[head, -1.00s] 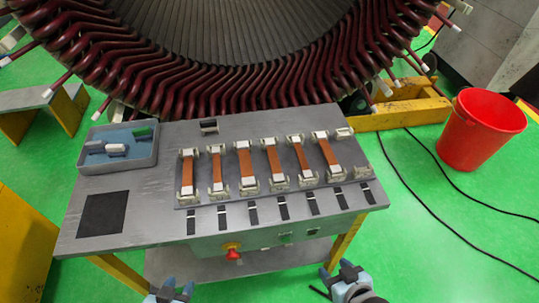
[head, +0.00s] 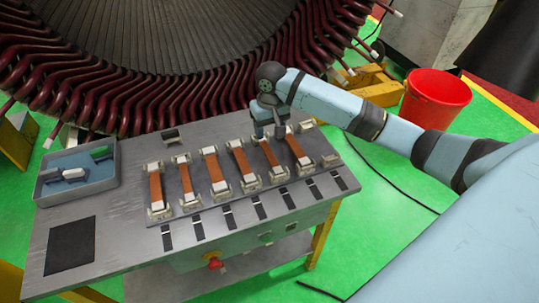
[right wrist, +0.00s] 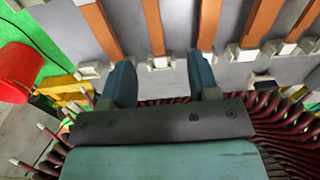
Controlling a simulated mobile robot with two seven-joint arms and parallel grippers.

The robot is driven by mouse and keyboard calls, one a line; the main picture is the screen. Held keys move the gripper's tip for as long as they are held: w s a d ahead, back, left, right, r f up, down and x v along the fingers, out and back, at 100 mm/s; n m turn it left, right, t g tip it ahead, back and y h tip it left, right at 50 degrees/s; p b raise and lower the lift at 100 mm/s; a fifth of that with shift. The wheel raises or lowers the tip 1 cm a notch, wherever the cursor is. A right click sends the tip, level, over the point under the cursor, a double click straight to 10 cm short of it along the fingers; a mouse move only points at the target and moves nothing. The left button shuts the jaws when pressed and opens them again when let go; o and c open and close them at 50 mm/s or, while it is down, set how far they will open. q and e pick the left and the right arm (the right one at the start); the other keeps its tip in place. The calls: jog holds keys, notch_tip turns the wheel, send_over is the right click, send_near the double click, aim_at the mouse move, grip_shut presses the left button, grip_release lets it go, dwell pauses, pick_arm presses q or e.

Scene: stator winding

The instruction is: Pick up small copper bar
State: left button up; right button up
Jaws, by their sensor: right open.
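Several orange-brown copper bars lie side by side on pale end blocks on the grey workbench. A narrower one, second from the right in the head view (head: 269,153), also shows in the right wrist view (right wrist: 153,27), between its wider neighbours. My right gripper (head: 269,134) is open above the far end of this narrow bar. Whether the fingertips touch anything cannot be told. Another narrow bar (head: 187,180) lies second from the left. My left gripper is out of view.
The large stator with dark red coil ends (head: 180,95) stands right behind the bench. A blue-lined tray (head: 78,190) with small parts sits at the bench's left. A red bucket (head: 437,98) stands on the floor to the right. Black-marked labels line the bench's front.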

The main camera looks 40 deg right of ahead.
jog(key=d+r, duration=0.1)
send_over(271, 156)
jog(key=shift+m, duration=0.3)
notch_tip(271, 156, down, 8)
jog(key=shift+s+d+r+p, duration=0.1)
jog(key=shift+r+p, duration=0.05)
jog(key=shift+p, duration=0.15)
jog(key=shift+f+p, duration=0.5)
jog(key=shift+f, duration=2.25)
jog(key=shift+f+p, duration=0.2)
jog(key=shift+p, duration=0.2)
grip_shut()
